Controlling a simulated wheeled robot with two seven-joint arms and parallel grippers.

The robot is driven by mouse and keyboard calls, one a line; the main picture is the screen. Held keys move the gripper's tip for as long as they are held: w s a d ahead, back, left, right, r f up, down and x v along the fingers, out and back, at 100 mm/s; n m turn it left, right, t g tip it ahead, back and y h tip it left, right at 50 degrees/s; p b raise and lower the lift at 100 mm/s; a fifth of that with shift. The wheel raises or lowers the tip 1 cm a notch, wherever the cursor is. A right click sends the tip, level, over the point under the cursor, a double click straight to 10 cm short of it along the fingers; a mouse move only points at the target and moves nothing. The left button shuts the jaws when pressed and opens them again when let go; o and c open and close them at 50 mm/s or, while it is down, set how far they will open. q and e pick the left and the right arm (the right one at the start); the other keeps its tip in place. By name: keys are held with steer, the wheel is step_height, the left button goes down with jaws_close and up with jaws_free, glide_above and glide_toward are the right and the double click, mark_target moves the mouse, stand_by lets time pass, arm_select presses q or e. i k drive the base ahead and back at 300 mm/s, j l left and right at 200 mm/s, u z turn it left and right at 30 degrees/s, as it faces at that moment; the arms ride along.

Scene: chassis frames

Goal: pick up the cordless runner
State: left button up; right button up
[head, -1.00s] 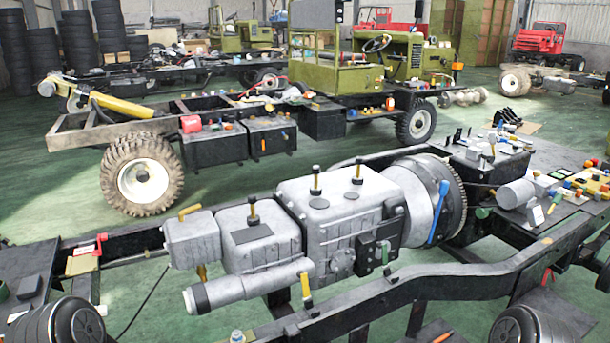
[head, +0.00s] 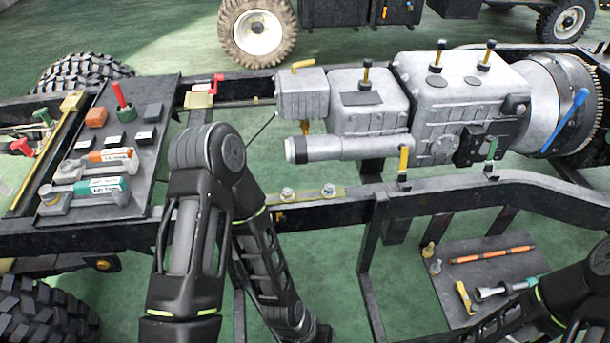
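Two grey angle-headed power tools lie on a dark board (head: 150,178) at the left of the head view. One has an orange collar and white label (head: 95,163); the other has a teal collar and white label (head: 90,193). Either could be the cordless runner; the labels are too small to read. My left arm is bent in front of the chassis, right of this board, and its forearm runs down out of the frame. My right arm enters at the bottom right. Neither gripper's fingers show. Both tools lie untouched.
The board also holds an orange block (head: 96,117), a red-handled piece (head: 122,100) and several dark blocks. A grey gearbox (head: 455,95) sits on the black chassis rails. A lower tray (head: 500,250) holds small tools. A tyre (head: 45,312) stands at the lower left.

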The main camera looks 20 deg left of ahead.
mark_target(483, 292)
steer(key=z, duration=1.15)
steer(key=i+l+z, duration=0.1)
steer(key=i+l, duration=0.25)
steer(key=i, duration=0.15)
steer(key=i+l+z, duration=0.1)
steer(key=i+l, duration=0.2)
steer(key=i, duration=0.2)
steer(key=i+l+z, duration=0.15)
steer(key=i+l, duration=0.15)
steer(key=i, duration=0.2)
